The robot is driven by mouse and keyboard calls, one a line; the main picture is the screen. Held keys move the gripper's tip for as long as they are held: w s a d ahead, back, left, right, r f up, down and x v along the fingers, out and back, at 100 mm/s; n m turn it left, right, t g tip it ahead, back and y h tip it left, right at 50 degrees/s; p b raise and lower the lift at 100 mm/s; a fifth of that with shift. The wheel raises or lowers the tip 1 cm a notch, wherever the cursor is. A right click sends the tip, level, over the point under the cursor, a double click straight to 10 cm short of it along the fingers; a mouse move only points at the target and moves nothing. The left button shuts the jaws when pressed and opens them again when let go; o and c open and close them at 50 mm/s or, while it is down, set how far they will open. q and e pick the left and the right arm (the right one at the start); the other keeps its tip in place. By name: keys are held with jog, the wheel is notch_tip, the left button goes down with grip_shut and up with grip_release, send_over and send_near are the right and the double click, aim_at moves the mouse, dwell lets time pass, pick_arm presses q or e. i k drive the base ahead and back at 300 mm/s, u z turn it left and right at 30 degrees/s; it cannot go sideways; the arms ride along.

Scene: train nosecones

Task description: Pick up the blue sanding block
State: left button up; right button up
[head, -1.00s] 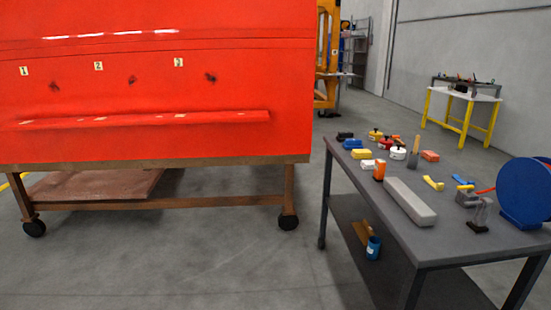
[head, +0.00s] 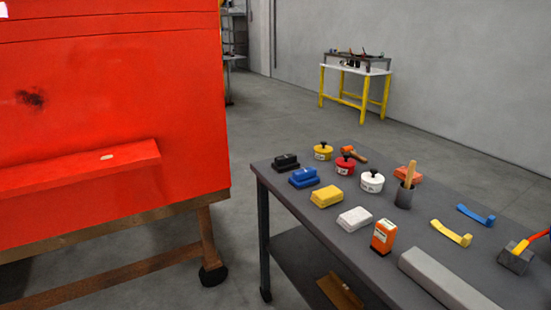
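The blue sanding block (head: 304,177) lies on the grey table, close to the table's left edge. It sits between a black block (head: 286,162) behind it and a yellow block (head: 326,196) in front of it, apart from both. Neither of my grippers shows in the head view, and nothing covers the blue block.
The grey table (head: 285,195) also holds a white block (head: 354,219), round yellow, red and white tins (head: 372,181), an orange box (head: 384,236) and a long grey bar (head: 447,281). A red nosecone (head: 110,120) on a wooden stand is at left. Floor between is clear.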

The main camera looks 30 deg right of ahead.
aim_at(302, 178)
jog(key=i, duration=1.75)
jog(key=z, duration=1.95)
